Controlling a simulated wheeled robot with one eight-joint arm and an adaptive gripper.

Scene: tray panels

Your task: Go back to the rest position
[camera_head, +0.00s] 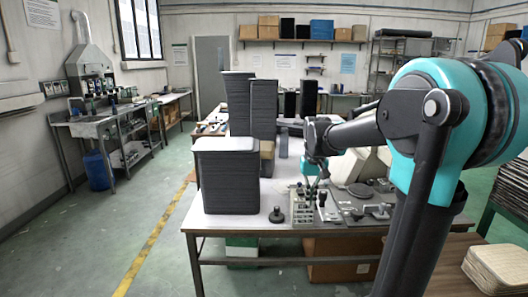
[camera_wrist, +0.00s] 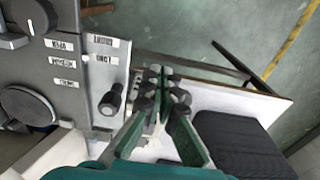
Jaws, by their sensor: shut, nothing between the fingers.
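My gripper (camera_head: 316,188) hangs at the end of my teal and black arm, over the front of the white table (camera_head: 248,222). It is shut and empty. In the wrist view its dark green fingers (camera_wrist: 162,78) meet at the tips. A grey control panel (camera_head: 345,207) lies on the table below and to the right of the gripper. In the wrist view, the panel (camera_wrist: 95,75) shows white labels, a black toggle and round knobs to the left of the fingers. Whether the fingertips touch the panel I cannot tell.
A dark tray stack (camera_head: 228,178) stands left of the gripper; it also shows in the wrist view (camera_wrist: 240,145). Taller stacks (camera_head: 263,110) stand behind. A small black knob piece (camera_head: 277,215) sits on the table. Floor left of the table (camera_head: 150,225) is open.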

